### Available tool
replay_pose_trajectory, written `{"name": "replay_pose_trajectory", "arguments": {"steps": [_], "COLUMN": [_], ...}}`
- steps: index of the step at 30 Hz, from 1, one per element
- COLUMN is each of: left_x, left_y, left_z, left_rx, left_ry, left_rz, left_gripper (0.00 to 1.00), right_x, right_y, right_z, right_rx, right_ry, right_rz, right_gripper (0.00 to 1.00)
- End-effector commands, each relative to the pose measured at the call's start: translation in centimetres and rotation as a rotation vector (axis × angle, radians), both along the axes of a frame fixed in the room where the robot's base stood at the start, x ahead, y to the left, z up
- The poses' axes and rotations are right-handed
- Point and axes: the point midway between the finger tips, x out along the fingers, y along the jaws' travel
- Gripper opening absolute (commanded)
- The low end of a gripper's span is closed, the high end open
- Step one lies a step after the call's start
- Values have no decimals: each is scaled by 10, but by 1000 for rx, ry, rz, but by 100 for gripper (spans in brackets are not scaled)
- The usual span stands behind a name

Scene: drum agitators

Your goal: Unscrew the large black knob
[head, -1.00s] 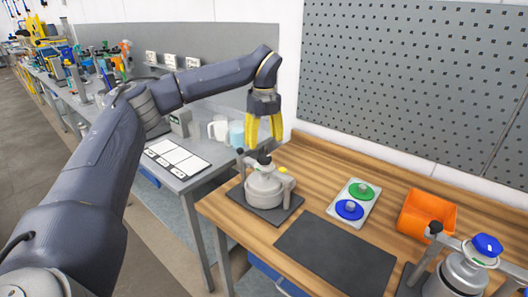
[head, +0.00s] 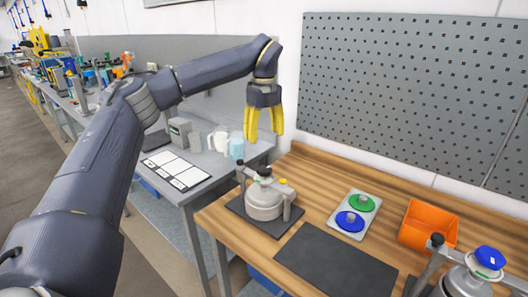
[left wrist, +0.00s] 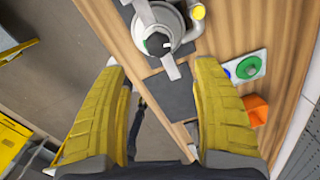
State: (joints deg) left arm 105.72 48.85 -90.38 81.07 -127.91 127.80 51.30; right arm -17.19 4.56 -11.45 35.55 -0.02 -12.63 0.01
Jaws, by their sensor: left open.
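A grey pot-shaped agitator (head: 263,203) stands on a dark mat at the left of the wooden bench. A dark knob (head: 264,172) with a pale and green mark sits on its top. The knob also shows in the left wrist view (left wrist: 157,43), beyond the fingertips. A smaller black knob (head: 240,164) tops the post at its left. My left gripper (head: 265,137) has yellow fingers pointing down. It is open and empty above the agitator, apart from the knob. The open fingers also show in the left wrist view (left wrist: 158,66). My right gripper is not seen.
A second agitator with a blue cap (head: 488,257) stands at the lower right. A white tray (head: 333,223) holds green and blue discs. An orange bin (head: 428,225) stands nearby. A dark mat (head: 335,262) is bare. A perforated panel (head: 405,85) is behind.

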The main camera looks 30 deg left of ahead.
Motion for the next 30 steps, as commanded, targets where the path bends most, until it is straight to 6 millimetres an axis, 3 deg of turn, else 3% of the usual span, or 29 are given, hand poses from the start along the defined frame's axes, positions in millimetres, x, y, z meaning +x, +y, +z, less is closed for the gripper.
{"name": "replay_pose_trajectory", "arguments": {"steps": [2,8,18,30], "left_x": [2,2,1,-2], "left_y": [-1,-1,0,0], "left_z": [16,29,43,45], "left_rx": [8,19,34,27], "left_ry": [-18,-16,-4,18], "left_rz": [-13,-298,-943,-1721], "left_gripper": [66,66,66,66], "right_x": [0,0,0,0], "right_y": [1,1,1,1], "right_z": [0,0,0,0], "right_rx": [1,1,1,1], "right_ry": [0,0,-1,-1], "right_rz": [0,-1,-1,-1], "right_gripper": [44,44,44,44]}}
